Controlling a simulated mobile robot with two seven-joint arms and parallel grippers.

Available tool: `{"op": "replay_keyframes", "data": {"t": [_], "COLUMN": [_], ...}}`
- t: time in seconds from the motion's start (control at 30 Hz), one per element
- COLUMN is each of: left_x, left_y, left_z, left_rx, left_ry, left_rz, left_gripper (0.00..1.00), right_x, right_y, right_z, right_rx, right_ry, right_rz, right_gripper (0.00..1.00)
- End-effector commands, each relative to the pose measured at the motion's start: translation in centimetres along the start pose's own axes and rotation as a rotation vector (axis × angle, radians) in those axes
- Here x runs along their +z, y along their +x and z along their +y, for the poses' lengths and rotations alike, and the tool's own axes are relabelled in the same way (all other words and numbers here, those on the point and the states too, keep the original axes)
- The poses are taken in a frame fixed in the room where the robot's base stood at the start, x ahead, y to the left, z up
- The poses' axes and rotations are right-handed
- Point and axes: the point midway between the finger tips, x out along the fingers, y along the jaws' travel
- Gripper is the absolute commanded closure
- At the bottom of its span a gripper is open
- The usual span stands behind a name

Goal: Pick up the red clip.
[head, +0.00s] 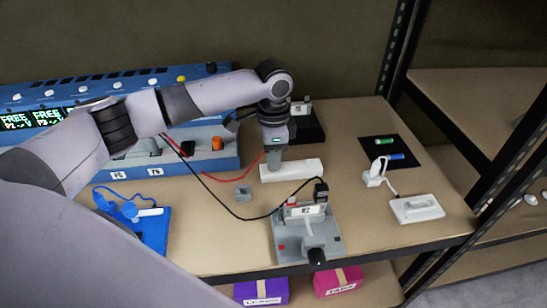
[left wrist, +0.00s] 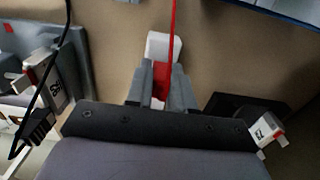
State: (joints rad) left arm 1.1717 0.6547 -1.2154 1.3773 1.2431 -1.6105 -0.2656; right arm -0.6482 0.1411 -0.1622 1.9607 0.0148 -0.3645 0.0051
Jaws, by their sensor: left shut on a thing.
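My left gripper (head: 275,165) points down at the white block (head: 305,169) on the bench. In the left wrist view its two grey fingers (left wrist: 161,88) are shut on the red clip (left wrist: 161,75), which has a red lead running away from it. The white block also shows behind the clip in the left wrist view (left wrist: 156,46). In the head view the gripper hides the clip, and the red lead (head: 225,180) runs from there to the blue panel. Whether the clip still touches the block I cannot tell. My right gripper is not in view.
A grey fixture (head: 308,238) with a black lead (head: 240,215) stands in front. A black unit (head: 308,125) is behind the gripper. A small grey block (head: 243,193) lies left. A white socket strip (head: 417,209) and black mat (head: 405,144) are right. The blue panel (head: 205,160) stands at back left.

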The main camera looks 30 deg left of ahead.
Motion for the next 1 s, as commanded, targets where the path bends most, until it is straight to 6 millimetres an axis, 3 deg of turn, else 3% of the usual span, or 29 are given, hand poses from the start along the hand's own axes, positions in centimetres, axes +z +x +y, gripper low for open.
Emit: {"op": "replay_keyframes", "data": {"t": [0.27, 0.7, 0.83, 1.0], "left_x": [-0.1, -0.1, -0.1, 0.0], "left_y": [-4.8, -16.3, -18.4, -19.5], "left_z": [-0.1, 0.0, -0.1, 0.0], "left_rx": [-0.004, -0.002, -0.003, -0.001], "left_ry": [0.000, 0.000, -0.001, -0.001], "left_rz": [0.006, 0.005, 0.004, 0.002], "left_gripper": [1.00, 1.00, 1.00, 1.00], "right_x": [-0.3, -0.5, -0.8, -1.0], "right_y": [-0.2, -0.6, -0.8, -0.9], "right_z": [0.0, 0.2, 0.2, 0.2], "right_rx": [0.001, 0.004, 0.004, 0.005], "right_ry": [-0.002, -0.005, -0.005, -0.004], "right_rz": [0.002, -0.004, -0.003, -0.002], "right_gripper": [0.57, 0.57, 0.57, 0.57]}}
